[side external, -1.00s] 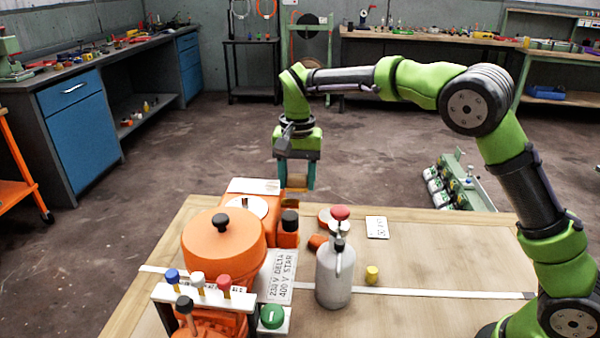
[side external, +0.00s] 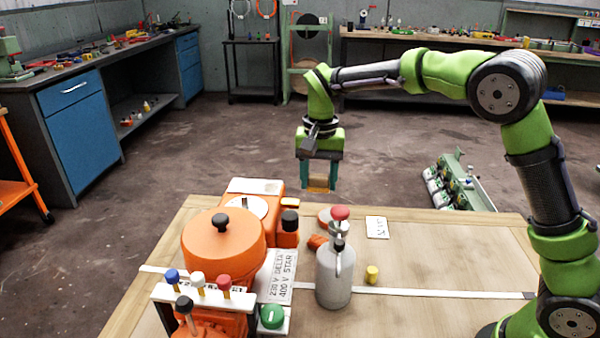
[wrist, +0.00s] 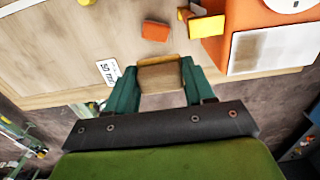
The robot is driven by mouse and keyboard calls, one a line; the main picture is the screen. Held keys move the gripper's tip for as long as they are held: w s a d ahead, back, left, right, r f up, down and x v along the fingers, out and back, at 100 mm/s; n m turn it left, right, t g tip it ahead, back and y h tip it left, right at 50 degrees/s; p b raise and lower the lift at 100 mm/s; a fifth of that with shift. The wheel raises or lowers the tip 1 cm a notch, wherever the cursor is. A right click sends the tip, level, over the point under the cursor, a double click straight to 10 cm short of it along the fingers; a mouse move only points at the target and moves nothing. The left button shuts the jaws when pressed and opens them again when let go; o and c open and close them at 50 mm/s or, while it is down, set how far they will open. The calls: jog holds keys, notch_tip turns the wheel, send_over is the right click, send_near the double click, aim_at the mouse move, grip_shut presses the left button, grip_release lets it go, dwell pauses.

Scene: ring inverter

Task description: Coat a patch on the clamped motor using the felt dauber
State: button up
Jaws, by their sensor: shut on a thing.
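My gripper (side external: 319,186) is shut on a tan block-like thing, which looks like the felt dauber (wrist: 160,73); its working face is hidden. In the side external view it hangs in the air beyond the table's far edge, right of the orange housing. The orange housing (side external: 262,191), which I take for the clamped motor, has a pale rectangular patch (side external: 250,186) on its top. I cannot make out the clamp.
An orange drum (side external: 222,242) with a black knob stands nearer. A grey bottle (side external: 334,278) with a red-topped part behind it, a yellow cylinder (side external: 372,274), a small orange block (wrist: 155,30) and a white card (side external: 376,227) sit on the table (side external: 430,255). The table's right side is mostly clear.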

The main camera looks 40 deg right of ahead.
aim_at(319, 176)
jog(key=shift+r, duration=2.85)
jog(key=shift+r, duration=1.5)
